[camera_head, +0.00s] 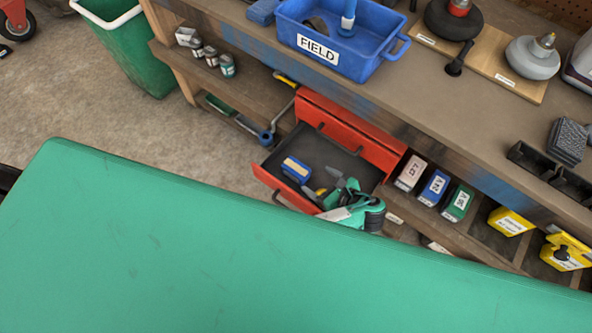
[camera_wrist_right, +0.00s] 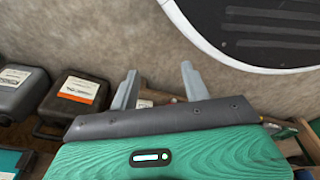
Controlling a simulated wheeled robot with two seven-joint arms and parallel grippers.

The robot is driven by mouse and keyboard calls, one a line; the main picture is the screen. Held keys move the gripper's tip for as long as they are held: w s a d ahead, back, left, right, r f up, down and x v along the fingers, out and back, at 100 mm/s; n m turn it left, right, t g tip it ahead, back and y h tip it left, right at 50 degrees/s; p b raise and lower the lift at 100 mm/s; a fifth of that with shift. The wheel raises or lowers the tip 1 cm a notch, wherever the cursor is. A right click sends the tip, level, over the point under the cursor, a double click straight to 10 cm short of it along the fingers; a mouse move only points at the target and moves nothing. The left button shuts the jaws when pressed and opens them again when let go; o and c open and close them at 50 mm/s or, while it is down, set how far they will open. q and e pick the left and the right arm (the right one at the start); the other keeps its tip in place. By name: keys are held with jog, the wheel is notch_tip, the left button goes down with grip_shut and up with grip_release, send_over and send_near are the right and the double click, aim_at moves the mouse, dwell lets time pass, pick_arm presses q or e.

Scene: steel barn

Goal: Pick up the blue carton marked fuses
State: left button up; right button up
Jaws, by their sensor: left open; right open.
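A small blue carton (camera_head: 297,169) with a tan or yellow band lies in the open red drawer (camera_head: 265,181), in its left part. Its marking is too small to read. My left gripper (camera_head: 343,178), teal with grey fingers, is over the right front part of the drawer. It is open, to the right of the carton and apart from it. My right gripper (camera_wrist_right: 157,76) is open in the right wrist view, with nothing between its two grey fingers. The carton does not show in that view.
A yellow and dark item (camera_head: 320,193) lies near my left gripper. Batteries (camera_head: 433,188) stand on the shelf right of the drawer. The workbench (camera_head: 400,88) overhangs behind, with a blue FIELD bin (camera_head: 345,55). Dark containers (camera_wrist_right: 75,98) show beside my right gripper.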

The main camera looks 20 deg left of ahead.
aim_at(297, 168)
pick_arm(q)
jog(key=x, duration=0.9)
jog(key=shift+a+f, duration=0.25)
jog(key=shift+a, duration=0.1)
jog(key=c, duration=1.2)
